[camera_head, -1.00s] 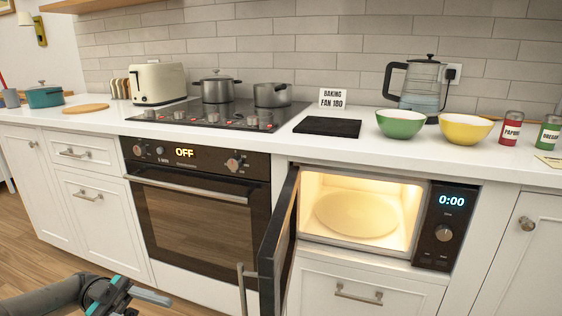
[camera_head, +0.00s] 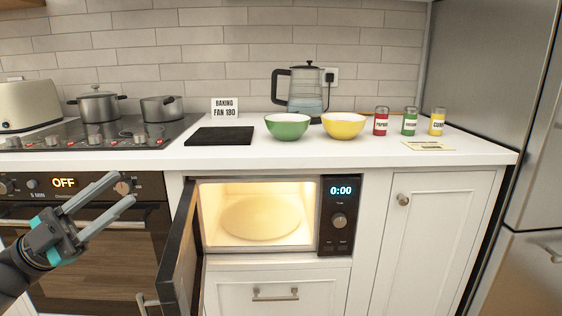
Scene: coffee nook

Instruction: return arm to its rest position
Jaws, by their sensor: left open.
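My left gripper (camera_head: 126,192) is at the left of the head view, in front of the oven. Its two grey fingers are spread apart, with nothing between them. Behind its wrist is a dark arm link at the lower left corner. The gripper is left of the open microwave door (camera_head: 178,262) and appears apart from it. My right gripper is not in the view.
The microwave (camera_head: 338,222) is open, lit and empty but for its turntable (camera_head: 261,221). Its door sticks out toward me. A fridge (camera_head: 500,110) bounds the right.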

